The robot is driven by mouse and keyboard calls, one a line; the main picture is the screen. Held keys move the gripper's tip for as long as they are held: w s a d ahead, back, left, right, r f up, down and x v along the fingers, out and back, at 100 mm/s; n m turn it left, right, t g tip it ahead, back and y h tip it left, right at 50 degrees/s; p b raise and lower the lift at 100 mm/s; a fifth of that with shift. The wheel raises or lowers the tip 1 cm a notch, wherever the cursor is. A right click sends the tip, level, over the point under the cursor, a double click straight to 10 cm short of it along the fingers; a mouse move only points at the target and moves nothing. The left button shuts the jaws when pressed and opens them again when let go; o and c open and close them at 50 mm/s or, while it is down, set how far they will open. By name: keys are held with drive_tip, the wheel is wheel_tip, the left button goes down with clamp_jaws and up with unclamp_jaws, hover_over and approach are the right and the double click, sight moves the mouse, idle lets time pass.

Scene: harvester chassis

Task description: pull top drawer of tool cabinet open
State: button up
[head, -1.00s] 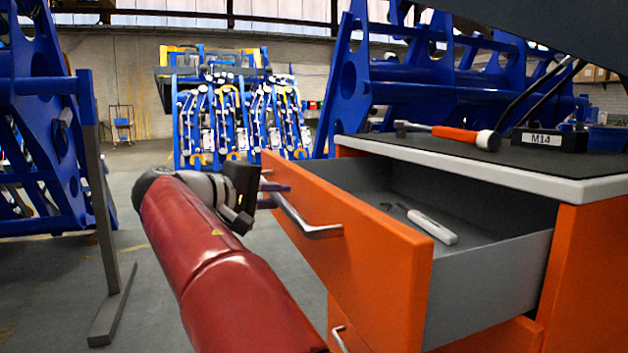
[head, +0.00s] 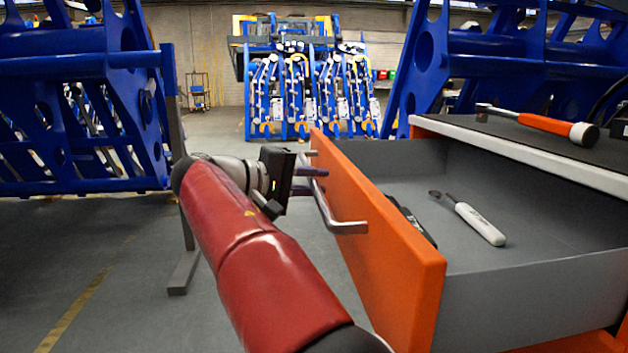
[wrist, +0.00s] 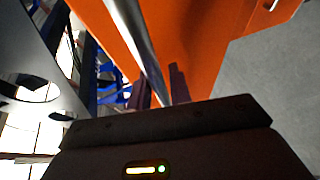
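The orange-fronted top drawer (head: 375,240) of the tool cabinet stands well out, with its grey inside showing. Its metal bar handle (head: 338,215) is on the front face. My gripper (head: 308,180) is at the far part of this handle, to the left of the drawer front. In the wrist view the handle bar (wrist: 138,40) runs between the two dark fingers of my gripper (wrist: 160,88), which appear closed around it. The exact finger contact is dark and partly hidden.
A white-handled tool (head: 478,222) and a dark object (head: 412,222) lie in the drawer. An orange-handled hammer (head: 545,122) lies on the cabinet top (head: 480,135). A blue frame with a grey post (head: 180,200) stands to the left. Open floor lies between.

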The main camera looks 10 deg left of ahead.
drive_tip(key=o, duration=0.3)
drive_tip(key=shift+a+r, duration=0.1)
drive_tip(key=p+v, duration=0.1)
drive_tip(key=v, duration=0.6)
drive_tip(key=shift+s+a, duration=0.25)
